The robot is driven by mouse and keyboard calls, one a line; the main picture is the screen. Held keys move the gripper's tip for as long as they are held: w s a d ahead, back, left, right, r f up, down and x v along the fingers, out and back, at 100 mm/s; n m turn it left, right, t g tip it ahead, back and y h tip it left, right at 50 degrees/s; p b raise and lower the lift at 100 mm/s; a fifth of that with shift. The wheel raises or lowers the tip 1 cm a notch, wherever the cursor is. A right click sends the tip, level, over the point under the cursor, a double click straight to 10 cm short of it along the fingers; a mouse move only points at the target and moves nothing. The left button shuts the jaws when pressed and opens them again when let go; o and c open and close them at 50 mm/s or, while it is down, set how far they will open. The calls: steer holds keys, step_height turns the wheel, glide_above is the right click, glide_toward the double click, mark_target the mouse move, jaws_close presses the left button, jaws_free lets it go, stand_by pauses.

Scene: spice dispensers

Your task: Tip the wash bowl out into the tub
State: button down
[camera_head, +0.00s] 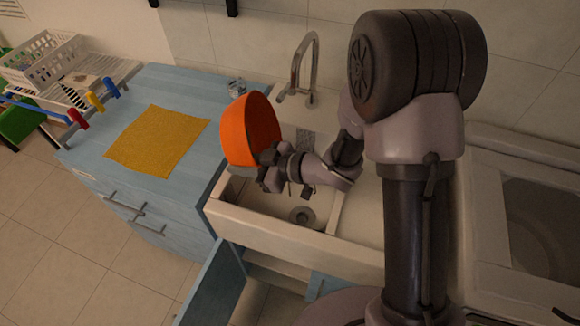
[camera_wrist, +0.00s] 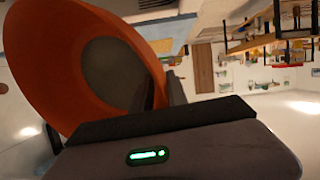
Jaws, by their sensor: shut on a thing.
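The wash bowl (camera_head: 251,131) is orange and tilted steeply on its side above the left part of the sink. It also fills the left of the wrist view (camera_wrist: 40,60), where its grey inner bottom shows; I see nothing inside it. My gripper (camera_head: 269,163) is shut on the bowl's lower rim. In the wrist view my gripper (camera_wrist: 165,105) shows as dark fingers against the bowl. The tub (camera_head: 325,231), a white sink basin with a round drain, lies below and to the right of the bowl.
A blue counter (camera_head: 190,100) with a yellow cloth (camera_head: 158,140) stands left of the sink. A tap (camera_head: 298,68) rises behind the basin. A white dish rack (camera_head: 45,65) is at the far left. A blue cabinet door (camera_head: 212,284) stands open below.

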mark_target(259, 163)
steer(key=shift+s+d+r+y+b, duration=0.1)
steer(key=shift+d+r+y+b, duration=0.2)
steer(key=shift+d, duration=0.2)
steer(key=shift+d+r+y+b, duration=0.15)
steer(key=shift+d+y+b, duration=0.2)
steer(key=shift+d, duration=0.15)
steer(key=shift+s+d+r+y+b, duration=0.1)
steer(key=shift+d+r+y+b, duration=0.2)
steer(key=shift+d, duration=0.2)
